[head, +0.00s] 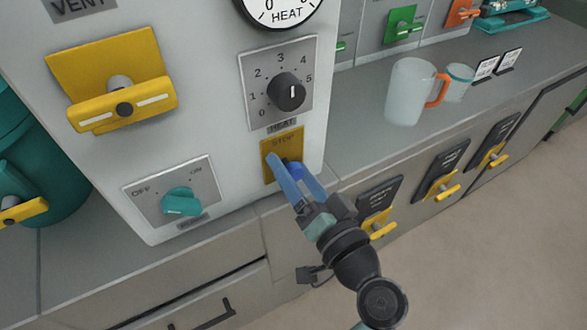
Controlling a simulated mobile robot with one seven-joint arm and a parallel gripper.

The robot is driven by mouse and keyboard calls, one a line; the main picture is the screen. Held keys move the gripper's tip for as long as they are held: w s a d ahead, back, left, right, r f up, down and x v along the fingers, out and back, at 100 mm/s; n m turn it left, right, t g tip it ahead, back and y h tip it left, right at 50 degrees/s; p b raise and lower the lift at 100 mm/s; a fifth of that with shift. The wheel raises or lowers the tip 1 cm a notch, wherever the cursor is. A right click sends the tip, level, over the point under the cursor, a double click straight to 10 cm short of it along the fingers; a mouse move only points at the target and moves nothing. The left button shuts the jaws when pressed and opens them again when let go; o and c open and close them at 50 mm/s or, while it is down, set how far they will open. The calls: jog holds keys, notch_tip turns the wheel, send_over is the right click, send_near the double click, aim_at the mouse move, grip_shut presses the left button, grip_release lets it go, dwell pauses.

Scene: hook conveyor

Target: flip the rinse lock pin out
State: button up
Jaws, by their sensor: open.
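Three dark plates with yellow levers are on the cabinet front at right: a near one (379,208), a middle one (443,172) and a far one (495,142). Their lettering is too small to read, so I cannot tell which is the rinse lock pin. My gripper (284,163) has blue fingers spread apart with nothing visible between them. It is in front of the yellow STOP plate (284,141) on the grey panel, left of the near lever plate. The fingers hide the lower part of the STOP plate; I cannot tell whether they touch it.
The panel also carries a HEAT dial (286,92), a teal OFF/ON knob (181,201) and a yellow VENT handle (122,105). A clear jug with an orange handle (411,92) stands on the counter. Open floor (500,250) lies at right.

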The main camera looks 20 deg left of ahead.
grip_shut()
dwell(1.4)
